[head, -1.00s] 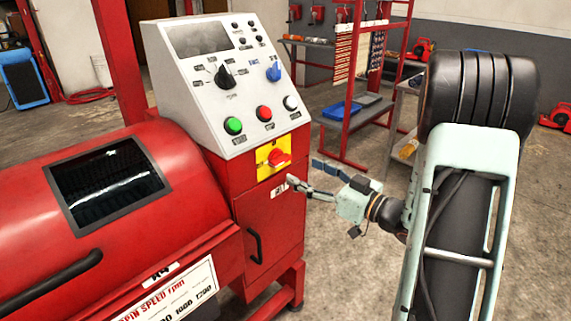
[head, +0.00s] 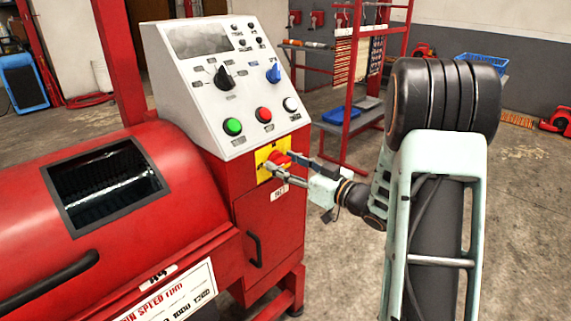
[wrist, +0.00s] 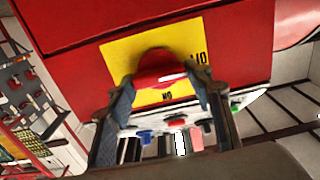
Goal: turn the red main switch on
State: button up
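The red main switch (head: 279,158) is a knob on a yellow plate (head: 262,153), on the red cabinet front below the sloped control panel. In the wrist view the red knob (wrist: 160,68) sits on the yellow plate (wrist: 117,58), with upside-down "NO" and "I/O" lettering. My gripper (head: 279,161) is at the switch, and in the head view its fingers partly cover the knob. In the wrist view the fingers of my gripper (wrist: 164,84) stand open, one on each side of the knob. Whether either finger touches it I cannot tell.
The grey control panel (head: 215,110) above the switch carries green, red and white buttons and black and blue knobs. A door handle (head: 254,248) is below. The red drum machine (head: 110,240) is left.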

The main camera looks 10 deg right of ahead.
jog(key=c, duration=0.6)
jog(key=shift+r+p, duration=0.1)
jog(key=shift+p, duration=0.25)
jog(key=shift+d+r+m+p, duration=0.1)
jog(key=shift+m+p, duration=0.95)
jog(key=shift+m, duration=0.05)
jog(key=m+p, duration=0.5)
jog(key=shift+d+p, duration=0.1)
jog(key=shift+p, duration=0.3)
jog(key=m+p, duration=0.5)
jog(key=shift+w+m, duration=0.1)
jog(key=shift+m, duration=0.3)
jog(key=m+p, duration=0.1)
jog(key=m, duration=0.1)
jog(key=m+p, duration=0.2)
jog(key=shift+f+m, duration=0.35)
jog(key=shift+m, duration=0.05)
jog(key=shift+f, duration=0.1)
